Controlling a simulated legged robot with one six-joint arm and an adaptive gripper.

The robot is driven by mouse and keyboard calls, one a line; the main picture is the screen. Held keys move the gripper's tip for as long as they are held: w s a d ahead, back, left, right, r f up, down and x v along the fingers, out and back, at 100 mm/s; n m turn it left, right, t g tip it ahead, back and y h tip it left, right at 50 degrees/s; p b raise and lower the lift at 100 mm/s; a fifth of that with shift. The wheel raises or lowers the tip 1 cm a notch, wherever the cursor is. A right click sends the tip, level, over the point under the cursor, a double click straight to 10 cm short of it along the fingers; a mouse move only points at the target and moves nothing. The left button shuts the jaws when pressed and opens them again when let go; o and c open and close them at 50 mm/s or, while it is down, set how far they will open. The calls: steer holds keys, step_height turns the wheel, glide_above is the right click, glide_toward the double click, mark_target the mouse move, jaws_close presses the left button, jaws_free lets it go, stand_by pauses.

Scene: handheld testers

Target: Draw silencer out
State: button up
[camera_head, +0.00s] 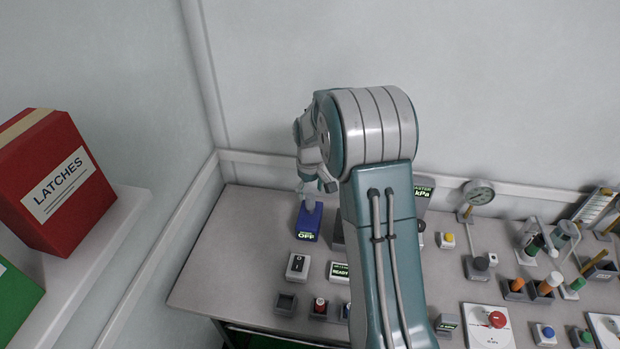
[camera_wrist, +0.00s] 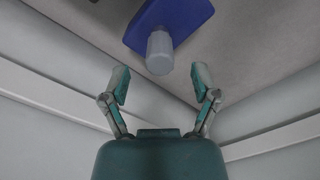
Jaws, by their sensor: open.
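A blue block (camera_head: 308,223) with a screen reading OFF stands at the back left of the bench. A grey cylinder, which I take for the silencer, sticks out of the block; in the wrist view the cylinder (camera_wrist: 160,52) points toward my gripper from the blue block (camera_wrist: 182,18). My gripper (camera_wrist: 160,82) is open and empty. Its fingertips are on either side of the cylinder's end in the picture, with gaps on both sides. In the head view my gripper (camera_head: 318,186) is just above the block, and it partly hides the cylinder there.
A rocker switch box (camera_head: 297,266) and a READY display (camera_head: 340,271) sit in front of the block. My arm hides part of the bench (camera_head: 225,265). A gauge (camera_head: 478,193) and several testers fill the right side. Walls stand close behind and left.

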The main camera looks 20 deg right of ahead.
steer(key=shift+f, duration=1.4)
jaws_close()
steer(key=shift+r, duration=0.15)
